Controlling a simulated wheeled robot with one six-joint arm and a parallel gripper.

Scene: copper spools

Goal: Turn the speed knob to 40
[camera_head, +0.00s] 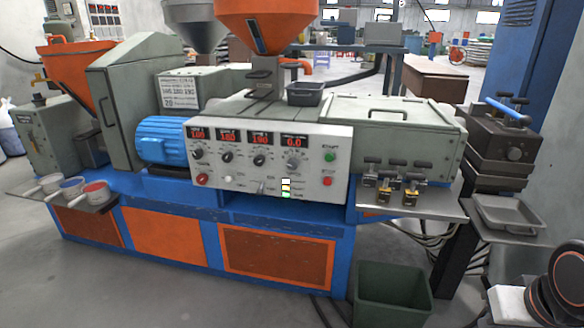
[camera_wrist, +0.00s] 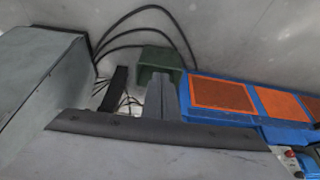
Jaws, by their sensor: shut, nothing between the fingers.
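The control panel (camera_head: 315,188) is on the front of the machine. It has several red displays, the rightmost reading 0.0 (camera_head: 294,141), with round knobs below them. The knob under the 0.0 display (camera_head: 292,162) is likely the speed knob; its label and pointer are too small to read. In the wrist view only part of the panel shows at the lower right corner, with a red button (camera_wrist: 290,154); I cannot make out the knob there. My gripper (camera_wrist: 162,80) is shut and empty in the wrist view, well away from the panel. The head view does not show its fingers.
A green START button (camera_head: 330,156) and a red button (camera_head: 327,181) are right of the knobs. A shelf with small brass pieces (camera_head: 410,198) juts out at right. A dark green bin (camera_head: 392,290) stands on the floor.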

